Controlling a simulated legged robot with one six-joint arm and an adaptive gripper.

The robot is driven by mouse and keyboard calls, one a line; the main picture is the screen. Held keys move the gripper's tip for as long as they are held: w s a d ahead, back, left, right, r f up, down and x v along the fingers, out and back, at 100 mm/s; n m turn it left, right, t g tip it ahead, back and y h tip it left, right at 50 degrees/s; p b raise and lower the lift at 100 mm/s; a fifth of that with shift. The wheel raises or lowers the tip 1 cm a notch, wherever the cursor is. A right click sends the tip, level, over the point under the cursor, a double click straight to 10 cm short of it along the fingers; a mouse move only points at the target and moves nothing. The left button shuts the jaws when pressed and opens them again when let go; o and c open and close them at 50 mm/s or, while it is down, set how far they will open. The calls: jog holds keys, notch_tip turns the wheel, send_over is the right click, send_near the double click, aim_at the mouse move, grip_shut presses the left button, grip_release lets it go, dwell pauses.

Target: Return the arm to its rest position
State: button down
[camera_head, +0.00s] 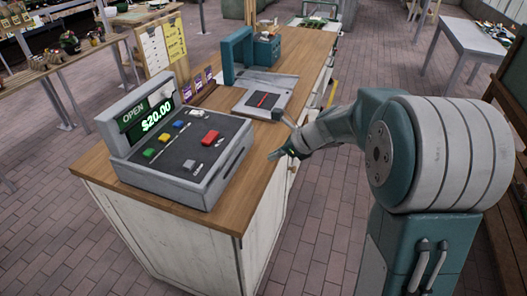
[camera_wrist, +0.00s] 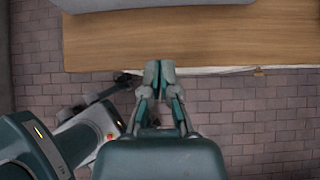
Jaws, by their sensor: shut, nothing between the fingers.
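My arm extends from the right of the head view toward the counter, bent at a large grey and teal joint. My gripper (camera_head: 279,152) is at the right edge of the wooden counter, to the right of the cash register. In the wrist view my gripper (camera_wrist: 159,68) shows with its two fingertips together and nothing between them. The fingertips overlap the counter's edge in that view; whether they touch it I cannot tell.
The cash register (camera_head: 184,178) reads OPEN and $20.00 on the counter (camera_head: 220,213). A grey and teal device (camera_head: 266,98) stands behind it. A white table (camera_head: 468,38) stands at the back right. Brick floor (camera_head: 325,225) lies open beside the counter.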

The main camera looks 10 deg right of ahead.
jog(key=s+d+r+n+h, duration=0.1)
jog(key=s+r+n+h, duration=0.1)
jog(key=s+n, duration=0.6)
jog(key=s+d+r+n+h, duration=0.1)
jog(key=s+r+n+h, duration=0.2)
jog(key=s+n, duration=0.5)
jog(key=s+d+r+n+t+h, duration=0.1)
jog(key=s+r+n+h, duration=0.1)
jog(key=s+n, duration=0.6)
jog(key=s+r, duration=0.1)
jog(key=s, duration=0.2)
jog(key=shift+s+r+h, duration=0.2)
jog(key=shift+s+h, duration=0.05)
jog(key=shift+h, duration=0.15)
jog(key=shift+d, duration=0.1)
